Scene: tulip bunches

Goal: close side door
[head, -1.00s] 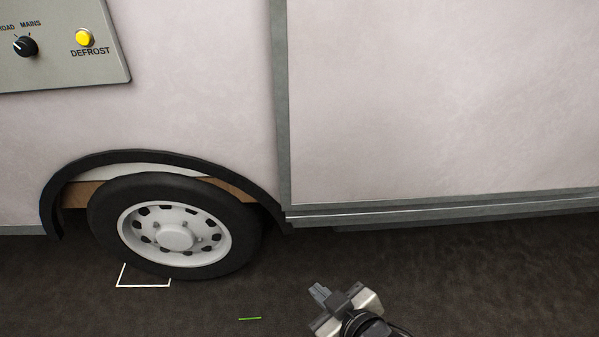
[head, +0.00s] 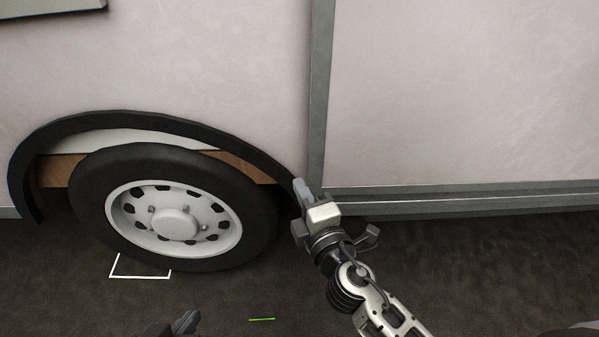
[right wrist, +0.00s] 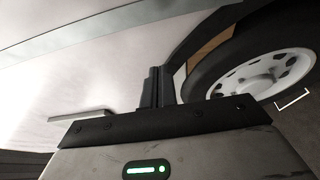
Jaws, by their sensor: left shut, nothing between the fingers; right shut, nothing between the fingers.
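The side door (head: 465,90) is a large pale panel at the right of the head view, with a grey trim strip (head: 320,100) along its left edge. I cannot tell whether it is fully shut. My right gripper (head: 303,188) is shut and empty, close in front of the door's lower left corner. Whether it touches is unclear. Its shut fingers also show in the right wrist view (right wrist: 157,86), with a grey strip (right wrist: 90,35) across the upper left. My left gripper (head: 186,322) is shut and empty at the bottom edge, low and away from the door.
A wheel (head: 172,210) under a black arch (head: 150,120) stands left of the door. A grey control panel (head: 45,8) is cut off at the top left. A grey sill (head: 470,203) runs below the door. Dark floor (head: 500,270) lies open in front.

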